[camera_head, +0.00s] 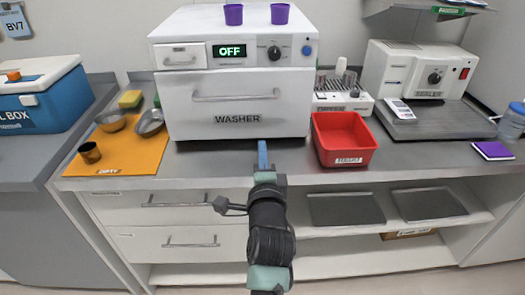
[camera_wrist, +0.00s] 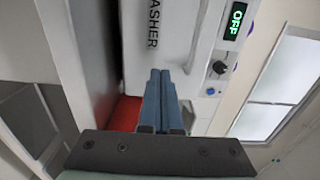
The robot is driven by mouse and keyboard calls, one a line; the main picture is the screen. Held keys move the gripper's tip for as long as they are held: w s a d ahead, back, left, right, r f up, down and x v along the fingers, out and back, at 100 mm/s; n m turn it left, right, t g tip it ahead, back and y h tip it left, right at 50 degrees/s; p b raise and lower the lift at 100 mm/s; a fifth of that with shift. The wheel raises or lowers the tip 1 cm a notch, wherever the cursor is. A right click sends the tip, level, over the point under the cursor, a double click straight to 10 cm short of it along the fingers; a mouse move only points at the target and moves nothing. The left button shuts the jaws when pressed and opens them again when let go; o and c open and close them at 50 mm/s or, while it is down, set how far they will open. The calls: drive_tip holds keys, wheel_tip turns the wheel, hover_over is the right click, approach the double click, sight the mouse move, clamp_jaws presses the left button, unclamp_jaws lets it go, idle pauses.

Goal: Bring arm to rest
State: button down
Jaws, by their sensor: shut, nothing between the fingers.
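My arm reaches forward from the bottom of the head view toward the counter. My gripper (camera_head: 262,146) is at its end, in front of the white washer (camera_head: 182,108), near the counter's front edge. In the wrist view the two blue fingers of my gripper (camera_wrist: 160,75) lie together, with nothing between them. They point toward the washer front (camera_wrist: 158,30), which appears sideways there. The fingers look apart from the washer, though the exact gap is hard to tell.
A red bin (camera_head: 345,155) stands right of my gripper. An orange mat (camera_head: 135,157) with bowls and a cup lies left. Two purple cups (camera_head: 280,13) stand on the washer. A white sealer machine (camera_head: 415,72) is at right. Drawers (camera_head: 165,220) and a shelf (camera_head: 370,245) are below.

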drive_tip(key=s+a+r+n+t, duration=0.1)
drive_tip(key=s+r+n+t, duration=0.3)
drive_tip(key=r, duration=0.9)
drive_tip(key=s+r+n+t, duration=0.1)
drive_tip(key=s+r+n, duration=0.45)
drive_tip(key=r, duration=0.85)
drive_tip(key=s+a+r+n+t, duration=0.2)
drive_tip(key=s+r+n+t, duration=0.2)
drive_tip(key=s+r+n, duration=0.75)
drive_tip(key=s+r+m+p, duration=0.2)
drive_tip(key=s+r+p, duration=0.1)
drive_tip(key=r+p, duration=0.9)
wheel_tip(320, 180, up, 4)
drive_tip(key=shift+s+d+f+m+p, duration=0.1)
drive_tip(key=shift+s+d+m+p, duration=0.05)
drive_tip(key=shift+m+p, duration=0.25)
